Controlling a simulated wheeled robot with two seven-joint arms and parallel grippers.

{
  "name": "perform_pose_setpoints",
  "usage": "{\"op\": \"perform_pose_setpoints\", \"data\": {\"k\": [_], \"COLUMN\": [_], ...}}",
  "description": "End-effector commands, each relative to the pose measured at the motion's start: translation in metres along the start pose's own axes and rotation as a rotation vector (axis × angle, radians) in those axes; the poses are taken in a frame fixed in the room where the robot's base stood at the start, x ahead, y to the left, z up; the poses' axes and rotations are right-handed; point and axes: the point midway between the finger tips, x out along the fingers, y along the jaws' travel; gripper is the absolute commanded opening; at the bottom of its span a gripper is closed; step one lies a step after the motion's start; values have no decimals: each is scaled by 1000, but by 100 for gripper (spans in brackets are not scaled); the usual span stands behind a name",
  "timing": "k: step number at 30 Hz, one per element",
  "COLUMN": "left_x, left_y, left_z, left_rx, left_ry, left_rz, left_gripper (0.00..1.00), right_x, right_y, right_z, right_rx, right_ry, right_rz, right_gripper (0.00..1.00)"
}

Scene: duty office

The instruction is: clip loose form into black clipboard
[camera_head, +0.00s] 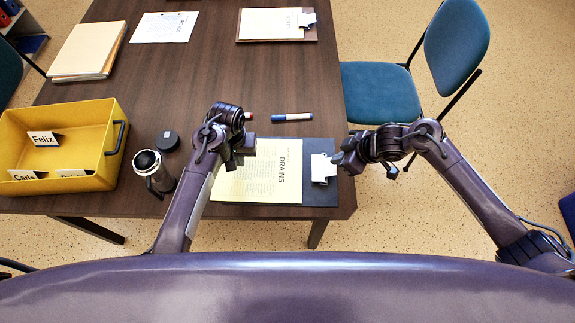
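The black clipboard (320,196) lies near the table's front right edge, with a silver clip (322,170) on its right side. A pale yellow form headed DRAINS (270,180) lies partly over the board. Its right edge ends a little short of the clip. My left gripper (240,150) is over the form's upper left part; its fingertips are too small to tell open from shut. My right gripper (341,160) is at the clip's right side, seemingly touching it; whether it grips it is unclear.
A yellow tray (85,110) with name cards stands at the left, with a flask (150,168) and black lid (168,141) beside it. A marker (292,117) lies above the form. A brown clipboard (310,34), white sheet (164,27) and folders (88,50) lie farther back. A blue chair (380,92) stands right.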

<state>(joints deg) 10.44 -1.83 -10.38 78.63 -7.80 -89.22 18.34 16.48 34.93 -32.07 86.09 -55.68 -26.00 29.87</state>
Motion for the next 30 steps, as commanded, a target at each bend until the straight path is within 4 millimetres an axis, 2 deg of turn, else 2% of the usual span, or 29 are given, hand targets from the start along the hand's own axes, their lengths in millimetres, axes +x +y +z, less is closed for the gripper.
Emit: {"op": "perform_pose_setpoints", "data": {"k": [30], "left_x": [0], "left_y": [0], "left_z": [0], "left_rx": [0], "left_ry": [0], "left_rz": [0], "left_gripper": [0], "right_x": [16], "right_y": [0], "right_z": [10], "right_rx": [1], "right_ry": [-1], "right_rz": [-1], "right_gripper": [0]}}
